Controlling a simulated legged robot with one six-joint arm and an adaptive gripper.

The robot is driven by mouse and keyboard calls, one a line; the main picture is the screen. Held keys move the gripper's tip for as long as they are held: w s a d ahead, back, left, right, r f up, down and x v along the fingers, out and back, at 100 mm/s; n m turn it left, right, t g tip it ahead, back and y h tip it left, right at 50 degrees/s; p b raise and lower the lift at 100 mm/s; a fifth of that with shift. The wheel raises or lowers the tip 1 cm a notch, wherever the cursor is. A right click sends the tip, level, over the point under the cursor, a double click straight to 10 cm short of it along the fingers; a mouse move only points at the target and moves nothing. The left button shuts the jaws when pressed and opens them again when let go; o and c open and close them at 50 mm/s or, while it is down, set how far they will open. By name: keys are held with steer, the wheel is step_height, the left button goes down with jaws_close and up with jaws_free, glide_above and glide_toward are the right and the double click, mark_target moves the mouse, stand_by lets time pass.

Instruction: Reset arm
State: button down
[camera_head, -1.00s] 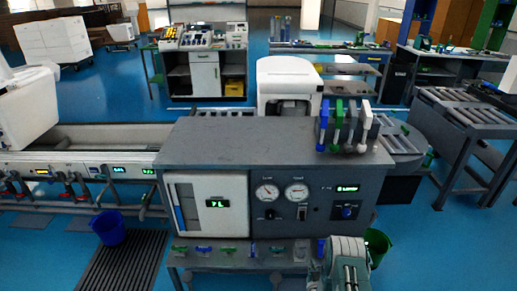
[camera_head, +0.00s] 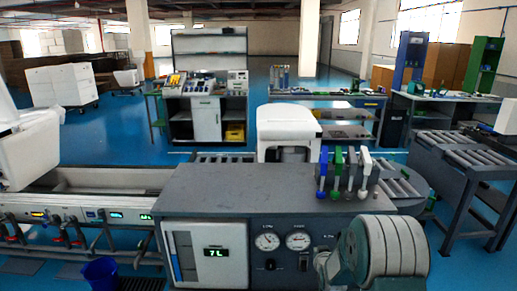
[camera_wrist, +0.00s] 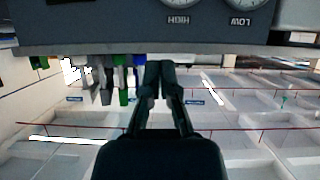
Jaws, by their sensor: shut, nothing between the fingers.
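My gripper (camera_wrist: 159,68) shows in the wrist view with its two dark fingers together at the tips, empty. The wrist picture appears upside down, with gauge labels inverted along its top. In the head view, part of my grey arm stands at the lower right in front of the test bench, and the gripper itself cannot be made out there.
Coloured handles (camera_head: 338,170) stand at the bench top's right end. A long trough (camera_head: 100,180) lies left, a roller table (camera_head: 465,150) right, and a blue bucket (camera_head: 100,272) at lower left. Blue floor is open behind.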

steer(key=s+a+r+g, duration=0.2)
steer(key=s+r+g, duration=0.1)
steer(key=s+r, duration=1.4)
steer(key=s+a+r+g, duration=0.1)
steer(key=s+r+g, duration=0.1)
steer(key=s, duration=1)
steer(key=s+a+r+g, duration=0.1)
steer(key=s+r, duration=0.3)
steer(key=s, duration=0.8)
steer(key=shift+s+a+g, duration=0.3)
steer(key=shift+a+g, duration=0.05)
steer(key=shift+g, duration=0.35)
steer(key=shift+r, duration=0.1)
